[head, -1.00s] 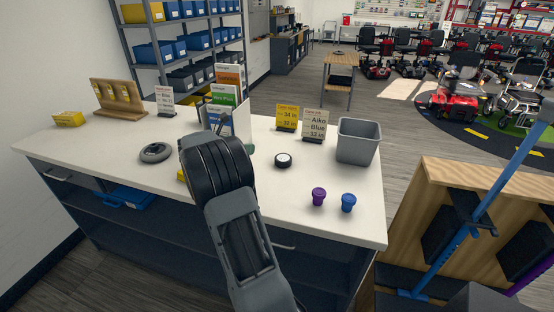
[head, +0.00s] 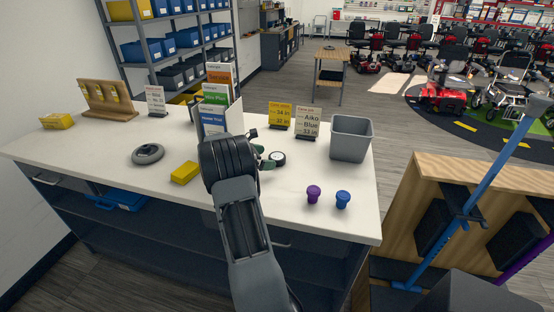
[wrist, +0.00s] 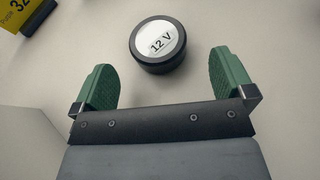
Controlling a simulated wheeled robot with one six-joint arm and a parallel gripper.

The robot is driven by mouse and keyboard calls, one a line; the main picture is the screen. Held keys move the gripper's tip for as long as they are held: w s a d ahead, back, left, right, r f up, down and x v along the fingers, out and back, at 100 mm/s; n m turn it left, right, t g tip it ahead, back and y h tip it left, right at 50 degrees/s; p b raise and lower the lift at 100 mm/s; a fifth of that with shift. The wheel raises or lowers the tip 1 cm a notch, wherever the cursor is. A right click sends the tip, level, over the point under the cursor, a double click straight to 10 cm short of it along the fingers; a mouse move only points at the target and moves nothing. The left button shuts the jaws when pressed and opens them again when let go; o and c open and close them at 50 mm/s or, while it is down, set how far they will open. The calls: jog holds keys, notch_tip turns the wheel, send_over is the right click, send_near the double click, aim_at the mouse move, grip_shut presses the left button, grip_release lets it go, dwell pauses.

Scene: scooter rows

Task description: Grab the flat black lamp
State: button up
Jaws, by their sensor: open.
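The flat black lamp is a short black puck (wrist: 158,45) with a pale "12 V" face, lying on the white counter. In the head view, the lamp (head: 279,158) shows just right of my gripper (head: 261,150), partly covered by a green finger. In the wrist view, my gripper (wrist: 160,72) is open and empty, with a green pad to each side. The lamp sits around the fingertip line, mostly ahead of it, with clear gaps on both sides. I cannot tell how high the fingers are above the counter.
Purple (head: 313,193) and blue (head: 343,199) knobs stand on the counter (head: 150,190) near the front right. A grey bin (head: 351,138) and yellow (head: 280,114) and beige (head: 307,122) sign cards stand behind the lamp. A yellow box (head: 185,172) and grey ring (head: 148,153) lie left.

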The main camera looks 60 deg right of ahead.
aim_at(274, 157)
jog(key=shift+s+d+f+p, duration=0.1)
jog(key=shift+s+d+p, duration=0.2)
jog(key=shift+d, duration=0.2)
jog(key=shift+p+x, duration=0.5)
jog(key=shift+x, duration=1.5)
jog(key=shift+w, duration=0.15)
jog(key=c, duration=1)
